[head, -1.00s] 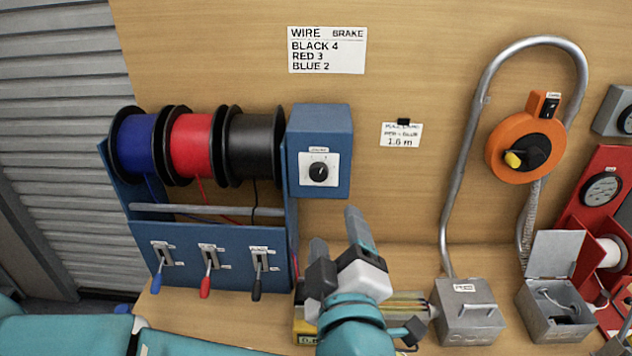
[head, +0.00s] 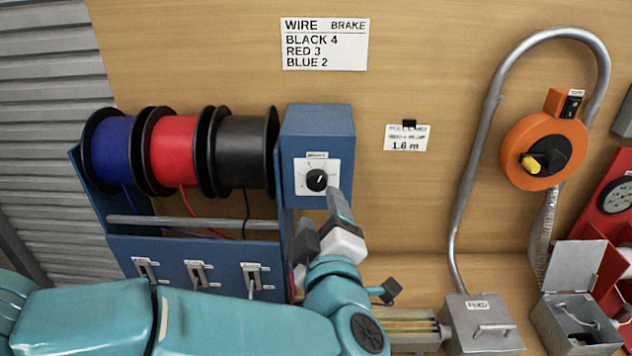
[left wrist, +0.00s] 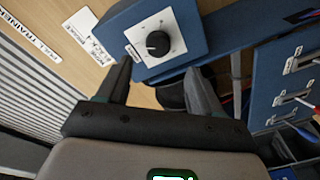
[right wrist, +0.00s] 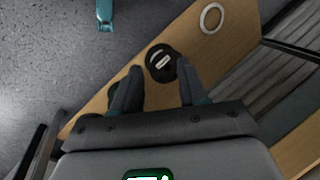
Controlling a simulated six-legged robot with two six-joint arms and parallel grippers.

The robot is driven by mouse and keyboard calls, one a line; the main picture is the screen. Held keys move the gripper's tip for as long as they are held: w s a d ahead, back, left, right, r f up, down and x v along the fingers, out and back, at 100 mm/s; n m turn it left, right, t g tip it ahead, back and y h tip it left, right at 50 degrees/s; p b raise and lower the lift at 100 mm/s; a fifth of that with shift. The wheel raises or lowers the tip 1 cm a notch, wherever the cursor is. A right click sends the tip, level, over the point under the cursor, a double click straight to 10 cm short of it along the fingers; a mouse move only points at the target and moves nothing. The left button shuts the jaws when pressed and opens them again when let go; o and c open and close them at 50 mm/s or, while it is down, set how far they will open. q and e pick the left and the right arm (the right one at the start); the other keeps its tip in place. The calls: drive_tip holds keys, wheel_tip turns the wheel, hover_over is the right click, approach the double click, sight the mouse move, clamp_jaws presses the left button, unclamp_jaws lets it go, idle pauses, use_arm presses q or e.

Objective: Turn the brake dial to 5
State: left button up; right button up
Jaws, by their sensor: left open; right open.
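The brake dial (head: 317,180) is a round black knob with a white pointer line on a white plate, on the front of a blue box (head: 318,130). Its pointer tilts up and to the right; the scale marks are too small to read. It also shows in the left wrist view as a black knob (left wrist: 158,43). My left gripper (head: 322,218) is open and empty, just below the dial and apart from it. In the left wrist view its fingers (left wrist: 160,85) point toward the box, with the knob beyond them. My right gripper (right wrist: 160,88) is open and empty, away from the dial.
Blue, red and black wire spools (head: 240,150) stand left of the box, above several levers (head: 197,275). A sign (head: 325,45) reads black 4, red 3, blue 2. A grey conduit (head: 468,170) and an orange reel (head: 530,150) are at right. A black round object (right wrist: 162,62) shows in the right wrist view.

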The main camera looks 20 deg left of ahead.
sight(316, 183)
use_arm(q)
drive_tip(key=p+x, duration=0.1)
drive_tip(key=x, duration=0.6)
drive_tip(key=shift+w+r, duration=0.1)
drive_tip(key=shift+s+d+r, duration=0.1)
drive_tip(key=shift+s+r, duration=0.05)
drive_tip(key=shift+s, duration=0.15)
drive_tip(key=shift+w, duration=0.2)
drive_tip(key=c, duration=1.1)
drive_tip(key=shift+o, duration=0.2)
use_arm(e)
drive_tip(key=shift+s+d+r, duration=0.1)
drive_tip(key=shift+s+r, duration=0.05)
drive_tip(key=shift+r, duration=0.3)
drive_tip(key=shift+s+d+r, duration=0.1)
drive_tip(key=shift+s+r, duration=0.05)
drive_tip(key=shift+r, duration=0.3)
